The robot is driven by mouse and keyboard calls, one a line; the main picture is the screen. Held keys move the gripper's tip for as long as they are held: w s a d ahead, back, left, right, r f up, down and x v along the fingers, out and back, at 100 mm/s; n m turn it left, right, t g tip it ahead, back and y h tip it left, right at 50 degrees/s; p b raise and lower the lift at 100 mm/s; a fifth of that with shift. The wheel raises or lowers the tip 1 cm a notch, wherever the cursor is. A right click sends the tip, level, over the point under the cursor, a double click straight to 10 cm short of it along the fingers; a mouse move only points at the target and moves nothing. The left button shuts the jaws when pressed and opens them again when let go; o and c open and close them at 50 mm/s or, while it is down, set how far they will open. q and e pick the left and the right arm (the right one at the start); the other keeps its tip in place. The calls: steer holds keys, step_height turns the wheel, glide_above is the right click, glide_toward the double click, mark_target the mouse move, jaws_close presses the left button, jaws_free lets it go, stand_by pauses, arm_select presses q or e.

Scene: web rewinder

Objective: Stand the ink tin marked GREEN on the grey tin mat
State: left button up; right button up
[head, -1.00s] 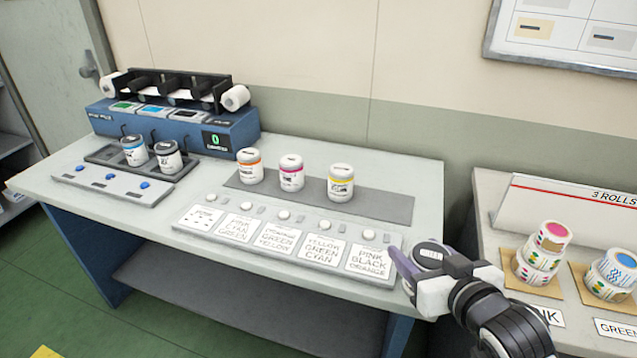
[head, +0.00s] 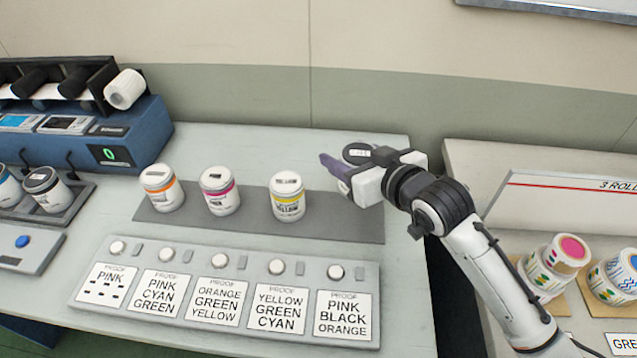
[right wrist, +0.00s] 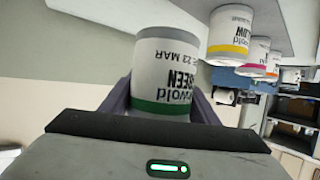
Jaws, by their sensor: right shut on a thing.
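The ink tin marked GREEN (right wrist: 163,75) is white with a green band and sits between the fingers of my right gripper (right wrist: 165,105) in the right wrist view. In the head view only its dark lid (head: 357,153) shows, behind the right gripper (head: 350,172), which is shut on it. Gripper and tin are over the right end of the grey tin mat (head: 345,222); I cannot tell how far above it. Three tins stand on the mat: orange-banded (head: 161,187), pink-banded (head: 220,190) and yellow-banded (head: 288,196). My left gripper is not in view.
A proof panel (head: 225,290) with buttons and labelled cards lies in front of the mat. The blue machine (head: 140,125) and a tray with dark-lidded tins (head: 45,188) are at left. The mat's right end is bare.

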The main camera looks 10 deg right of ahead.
step_height(320, 180, down, 9)
steer(key=shift+r+b, duration=0.2)
steer(key=shift+b, duration=0.1)
steer(key=shift+f, duration=0.15)
steer(key=o, duration=1.4)
steer(key=shift+s, duration=0.15)
steer(key=v, duration=1.1)
steer(key=shift+s+d+r, duration=0.15)
steer(key=shift+s+r, duration=0.15)
